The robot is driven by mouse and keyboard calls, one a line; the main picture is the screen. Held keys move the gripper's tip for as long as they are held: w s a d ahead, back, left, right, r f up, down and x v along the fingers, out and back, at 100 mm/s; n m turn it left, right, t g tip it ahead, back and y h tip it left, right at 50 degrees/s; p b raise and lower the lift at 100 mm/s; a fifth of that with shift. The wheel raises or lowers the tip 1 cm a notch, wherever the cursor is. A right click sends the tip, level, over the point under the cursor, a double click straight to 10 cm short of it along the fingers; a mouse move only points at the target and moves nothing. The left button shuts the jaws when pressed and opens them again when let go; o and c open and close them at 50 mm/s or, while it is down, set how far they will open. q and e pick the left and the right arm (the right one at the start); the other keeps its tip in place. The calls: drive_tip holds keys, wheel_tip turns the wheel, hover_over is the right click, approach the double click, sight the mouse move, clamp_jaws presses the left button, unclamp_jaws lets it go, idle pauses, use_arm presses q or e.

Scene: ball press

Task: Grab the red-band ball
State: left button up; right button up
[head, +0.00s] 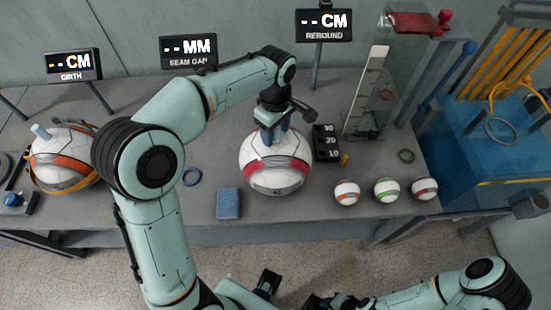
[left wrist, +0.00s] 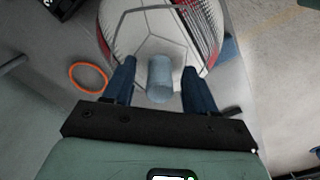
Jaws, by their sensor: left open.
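The large white ball with a red band (head: 275,178) sits on the bench, below my left gripper. It also shows in the left wrist view (left wrist: 150,22), with a blue-grey peg (left wrist: 160,80) standing on its top. My left gripper (head: 272,132) points down at the top of this ball. In the left wrist view its two blue fingers (left wrist: 156,66) are apart, one on each side of the peg. I cannot tell whether they touch it. My right arm shows at the lower right; its gripper is not clear. A small red-banded ball (head: 424,188) lies at the bench's right.
An orange-banded large ball (head: 62,172) sits at the left. Small orange-banded (head: 347,192) and green-banded (head: 387,190) balls lie right of the gripper. A blue block (head: 228,203) lies near the front edge. A black numbered block (head: 326,143) stands close beside the large ball.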

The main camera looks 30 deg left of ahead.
use_arm(q)
clamp_jaws()
idle(1.4)
